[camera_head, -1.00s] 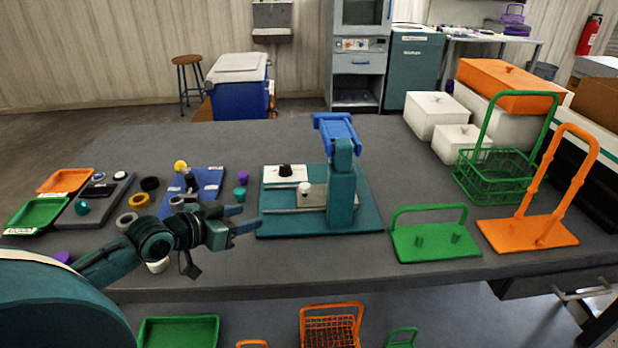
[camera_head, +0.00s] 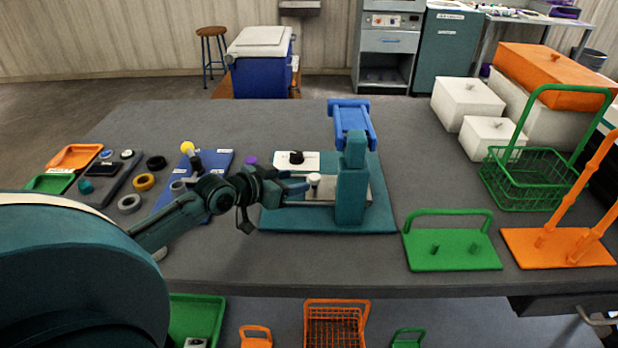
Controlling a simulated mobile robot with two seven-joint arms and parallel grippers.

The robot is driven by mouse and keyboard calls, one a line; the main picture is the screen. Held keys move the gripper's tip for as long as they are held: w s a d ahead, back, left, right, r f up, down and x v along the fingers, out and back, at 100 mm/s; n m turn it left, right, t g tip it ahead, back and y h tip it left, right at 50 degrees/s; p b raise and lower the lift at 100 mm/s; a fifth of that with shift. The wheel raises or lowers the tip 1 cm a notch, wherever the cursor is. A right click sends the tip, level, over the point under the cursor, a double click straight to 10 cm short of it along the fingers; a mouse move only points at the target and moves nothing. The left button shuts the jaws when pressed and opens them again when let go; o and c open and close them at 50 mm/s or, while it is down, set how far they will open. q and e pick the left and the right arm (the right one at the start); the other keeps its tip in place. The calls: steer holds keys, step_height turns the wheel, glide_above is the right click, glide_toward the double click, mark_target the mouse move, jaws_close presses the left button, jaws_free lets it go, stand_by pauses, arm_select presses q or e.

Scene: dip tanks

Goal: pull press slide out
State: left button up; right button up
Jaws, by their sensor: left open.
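The press has a teal base (camera_head: 380,214), a teal column (camera_head: 352,185) and a blue lever frame (camera_head: 351,122) on top. Its slide is a pale plate (camera_head: 328,193) low in the press, with a small white knob (camera_head: 314,180) at its left part. A white block with a black knob (camera_head: 296,160) sits behind it on the base. My left gripper (camera_head: 298,187) is open, fingers pointing right, just left of the white knob. I cannot tell whether it touches the knob. My right gripper is not in view.
A blue mat (camera_head: 215,162) with a yellow-topped part and several rings lie left of the press. A green stand (camera_head: 450,245), an orange stand (camera_head: 545,247) and a green wire basket (camera_head: 525,180) stand to the right. The table behind the press is clear.

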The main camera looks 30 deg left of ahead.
mark_target(313, 177)
arm_select(q)
steer(key=x, duration=0.6)
steer(key=shift+w+d, duration=0.1)
steer(key=shift+w, duration=0.05)
steer(key=shift+c, duration=0.5)
jaws_close()
